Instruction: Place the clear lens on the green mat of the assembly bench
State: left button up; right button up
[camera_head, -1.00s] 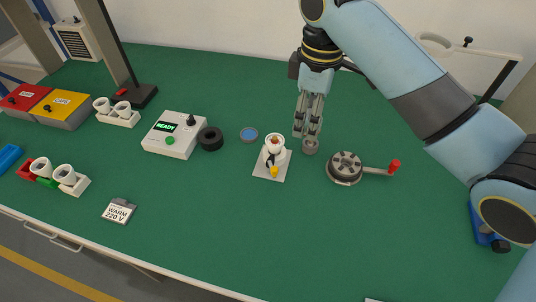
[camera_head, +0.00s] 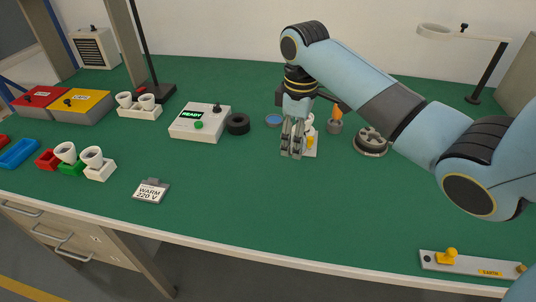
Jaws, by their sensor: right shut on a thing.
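My right gripper (camera_head: 292,152) is shut, fingers pointing down, in front of the left part of a small white stand (camera_head: 312,151). It grips something that its fingers hide, and I cannot tell what. The stand carries a white socket and a yellow part, partly covered by the gripper. I cannot make out a clear lens for certain. A small blue disc with a dark rim (camera_head: 273,120) lies on the green bench top (camera_head: 235,190), just behind and left of the gripper. My left gripper is not in view.
A black ring (camera_head: 238,125) and the READY box (camera_head: 200,122) stand left. The front middle of the bench is clear.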

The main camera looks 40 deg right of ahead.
send_over(257, 174)
jog(key=f, duration=0.5)
jog(key=shift+d+b, duration=0.2)
jog(key=shift+b, duration=0.15)
jog(key=shift+a+f, duration=0.1)
jog(key=shift+f, duration=0.15)
notch_tip(257, 174, down, 3)
jog(key=shift+f, duration=0.2)
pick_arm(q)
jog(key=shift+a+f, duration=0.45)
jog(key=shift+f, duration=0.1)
pick_arm(e)
jog(key=shift+f, duration=0.15)
jog(key=shift+f+b, duration=0.2)
jog(key=shift+b, duration=0.1)
jog(key=o, duration=0.7)
jog(key=shift+o, duration=0.3)
